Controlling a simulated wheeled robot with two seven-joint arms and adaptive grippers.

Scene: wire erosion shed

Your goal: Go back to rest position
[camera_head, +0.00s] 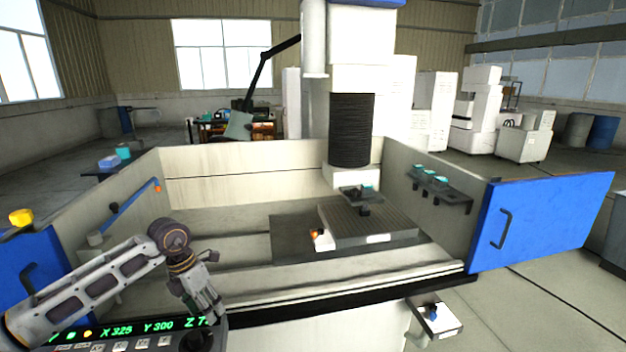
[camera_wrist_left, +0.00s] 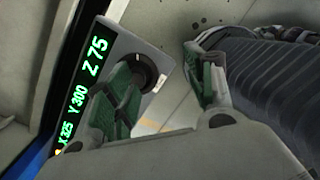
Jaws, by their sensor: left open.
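My left arm comes in from the left in the head view. Its gripper (camera_head: 208,297) hangs pointing down just in front of the machine's front edge, over the right end of the control panel (camera_head: 125,343). In the left wrist view the two green-padded fingers of the left gripper (camera_wrist_left: 165,98) stand apart with nothing between them. The panel (camera_wrist_left: 120,50) lies behind the fingers there, with green digits reading X 325, Y 300, Z 75 and a black round knob (camera_wrist_left: 140,72). My right gripper is not in view.
The wire erosion machine's open tank (camera_head: 220,160) holds a grey work table (camera_head: 365,222). A blue door (camera_head: 540,220) stands open at right. A shelf with teal items (camera_head: 430,177) is on the right wall. A small white tray (camera_head: 436,318) juts from the front.

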